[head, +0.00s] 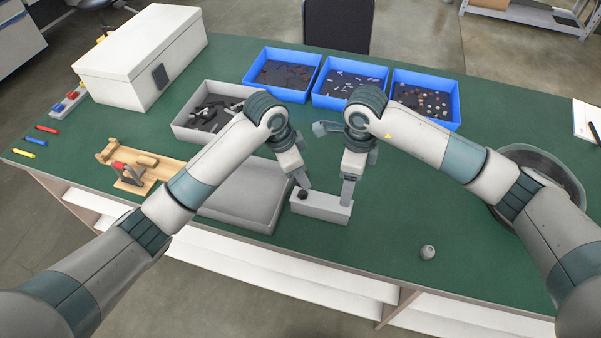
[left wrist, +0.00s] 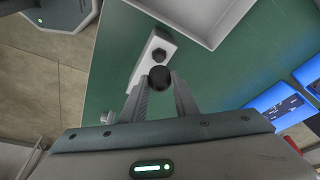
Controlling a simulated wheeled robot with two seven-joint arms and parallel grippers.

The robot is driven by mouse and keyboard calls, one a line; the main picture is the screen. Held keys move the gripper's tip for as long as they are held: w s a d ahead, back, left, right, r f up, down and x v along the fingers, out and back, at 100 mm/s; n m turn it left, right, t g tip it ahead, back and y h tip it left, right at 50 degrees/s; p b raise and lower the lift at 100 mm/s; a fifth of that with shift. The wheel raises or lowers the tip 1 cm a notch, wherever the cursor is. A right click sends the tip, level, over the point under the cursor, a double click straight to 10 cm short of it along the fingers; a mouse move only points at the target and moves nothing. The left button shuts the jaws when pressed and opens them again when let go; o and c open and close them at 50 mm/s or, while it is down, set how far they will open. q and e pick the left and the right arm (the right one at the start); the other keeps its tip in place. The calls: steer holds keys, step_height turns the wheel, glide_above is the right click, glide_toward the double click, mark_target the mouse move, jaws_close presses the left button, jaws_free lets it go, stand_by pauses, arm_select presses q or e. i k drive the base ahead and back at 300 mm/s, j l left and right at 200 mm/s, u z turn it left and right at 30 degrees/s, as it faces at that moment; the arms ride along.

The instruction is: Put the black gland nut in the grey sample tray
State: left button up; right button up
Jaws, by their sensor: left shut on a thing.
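The black gland nut (left wrist: 160,77) sits between the fingertips of my left gripper (left wrist: 160,88) in the left wrist view. The gripper is shut on it, above a pale rectangular block (head: 325,208). In the head view the left gripper (head: 303,188) is at the block's left end. A dark spot (left wrist: 158,55) shows on the block's end; I cannot tell if it is a hole or a part. My right gripper (head: 346,192) is at the block's right end; its grip is unclear. The empty grey sample tray (head: 245,218) lies left of the block, partly hidden by my left arm.
A grey bin (head: 180,125) with dark parts and three blue bins (head: 250,84) of small parts stand behind. A white box (head: 120,75) is back left, a wooden rack (head: 160,168) left. A small grey knob (head: 428,252) lies front right, with clear mat around it.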

mark_target(243, 193)
steer(key=k, duration=1)
